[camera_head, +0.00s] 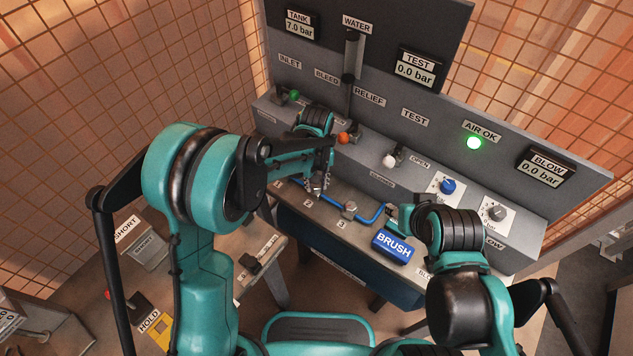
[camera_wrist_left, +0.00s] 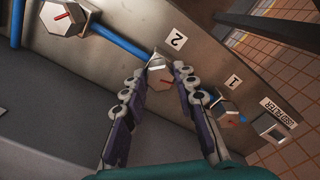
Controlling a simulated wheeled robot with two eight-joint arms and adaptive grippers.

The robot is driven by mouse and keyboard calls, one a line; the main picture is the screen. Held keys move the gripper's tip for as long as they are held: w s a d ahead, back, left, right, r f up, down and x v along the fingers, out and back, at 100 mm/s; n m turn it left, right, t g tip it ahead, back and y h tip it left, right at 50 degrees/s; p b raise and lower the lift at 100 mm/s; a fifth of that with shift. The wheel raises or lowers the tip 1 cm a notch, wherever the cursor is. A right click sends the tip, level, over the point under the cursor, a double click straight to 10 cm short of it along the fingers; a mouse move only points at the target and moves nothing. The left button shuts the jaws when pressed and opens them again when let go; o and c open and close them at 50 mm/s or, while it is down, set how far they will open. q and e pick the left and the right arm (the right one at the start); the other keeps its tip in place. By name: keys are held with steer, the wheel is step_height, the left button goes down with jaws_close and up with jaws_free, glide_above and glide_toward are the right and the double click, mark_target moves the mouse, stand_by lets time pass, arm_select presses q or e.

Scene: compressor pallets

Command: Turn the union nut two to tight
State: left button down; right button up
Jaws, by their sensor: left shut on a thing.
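Union nut two (camera_wrist_left: 160,72) is a grey metal hex nut with a red mark, beside the label 2 in the left wrist view. My left gripper (camera_wrist_left: 160,75) has its two fingertips on either side of this nut and is shut on it. In the head view my left gripper (camera_head: 317,186) reaches down onto the bench and largely hides the nut. A blue pipe (camera_wrist_left: 120,42) runs from nut two to another hex nut (camera_wrist_left: 65,18), which also shows in the head view (camera_head: 350,209). My right gripper (camera_head: 394,212) is by the pipe's right end, and its jaws are unclear.
Nut one (camera_wrist_left: 227,112) sits close beside my left fingers. A blue BRUSH box (camera_head: 392,246) is at the bench's front edge, near my right wrist. The panel behind has valve handles, including an orange one (camera_head: 344,138) and a white one (camera_head: 389,160).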

arm_select(q)
steer(key=shift+m, duration=1.2)
steer(key=c, duration=1.2)
jaws_free()
step_height(320, 180, up, 12)
